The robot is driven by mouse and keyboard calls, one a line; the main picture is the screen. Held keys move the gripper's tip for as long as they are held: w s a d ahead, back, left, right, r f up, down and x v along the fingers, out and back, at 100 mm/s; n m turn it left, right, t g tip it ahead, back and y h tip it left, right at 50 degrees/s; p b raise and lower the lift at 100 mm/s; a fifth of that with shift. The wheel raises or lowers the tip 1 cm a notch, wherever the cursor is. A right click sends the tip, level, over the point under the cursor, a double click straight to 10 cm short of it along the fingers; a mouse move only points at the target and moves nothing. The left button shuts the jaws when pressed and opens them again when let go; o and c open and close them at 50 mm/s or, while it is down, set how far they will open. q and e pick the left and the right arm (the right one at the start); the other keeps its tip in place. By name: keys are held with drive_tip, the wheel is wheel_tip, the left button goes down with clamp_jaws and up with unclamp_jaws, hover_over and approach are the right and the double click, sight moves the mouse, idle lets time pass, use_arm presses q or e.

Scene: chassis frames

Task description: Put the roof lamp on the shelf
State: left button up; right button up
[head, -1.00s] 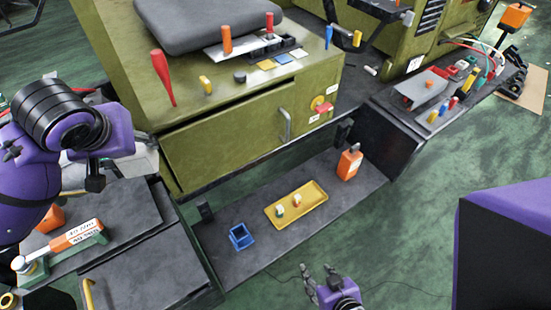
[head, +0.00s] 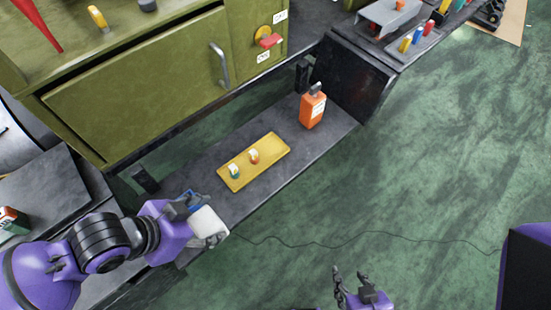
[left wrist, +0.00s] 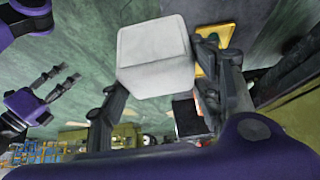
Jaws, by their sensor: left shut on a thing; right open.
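The roof lamp appears to be the white, boxy piece (head: 209,224) with rounded edges. My left gripper (head: 206,230) is shut on it, and it shows between the two fingers in the left wrist view (left wrist: 155,55). The low dark grey shelf (head: 285,168) lies under the green cabinet. In the head view the lamp overlaps the shelf's near left end; I cannot tell its height above it. My right gripper (head: 350,275) is open and empty over the floor, and shows at left in the left wrist view (left wrist: 62,86).
Bare shelf lies around the tray. A cable (head: 340,243) runs over the floor.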

use_arm(q)
drive_tip(key=shift+s+d+f, duration=0.2)
drive_tip(key=shift+s+d, duration=0.05)
drive_tip(key=shift+d, duration=0.1)
drive_tip(key=shift+w+a+f+b, duration=0.3)
drive_tip(key=shift+w+f+b, duration=0.05)
drive_tip(key=shift+w+f, duration=1.9)
drive_tip(key=shift+w+a+f+b, duration=0.35)
drive_tip(key=shift+w+f, duration=1.7)
drive_tip(key=shift+w, duration=0.35)
drive_tip(key=shift+w+a+f+b, duration=0.3)
drive_tip(key=shift+w+f, duration=1.85)
drive_tip(key=shift+w, duration=0.2)
drive_tip(key=shift+f, duration=0.15)
drive_tip(key=o, duration=1.1)
drive_tip(key=shift+c, duration=0.2)
drive_tip(key=shift+o, duration=2)
